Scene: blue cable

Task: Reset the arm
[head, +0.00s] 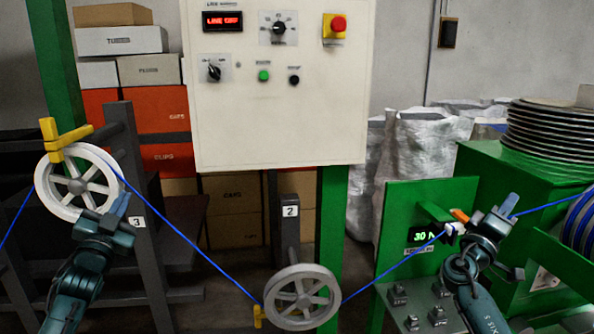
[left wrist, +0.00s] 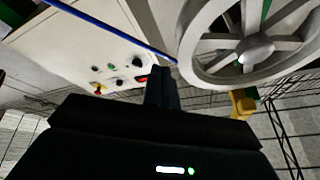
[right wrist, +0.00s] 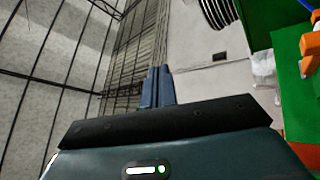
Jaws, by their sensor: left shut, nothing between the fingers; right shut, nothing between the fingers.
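My left gripper (head: 119,206) is in front of the upper left pulley (head: 58,203), a pale spoked wheel on post 3. It is shut and empty; its fingers (left wrist: 161,88) are together in the left wrist view, beside the wheel (left wrist: 197,62). My right gripper (head: 508,205) is in front of the green machine at the right. It is shut and empty; its fingers (right wrist: 157,87) are together in the right wrist view. The blue cable (head: 182,235) runs over the left pulley, down to the lower pulley (head: 301,271) by post 2, then up to the right towards the reel.
A control box (head: 280,120) with a red stop button (head: 338,23) stands at the back. Shelved cartons (head: 150,69) are behind.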

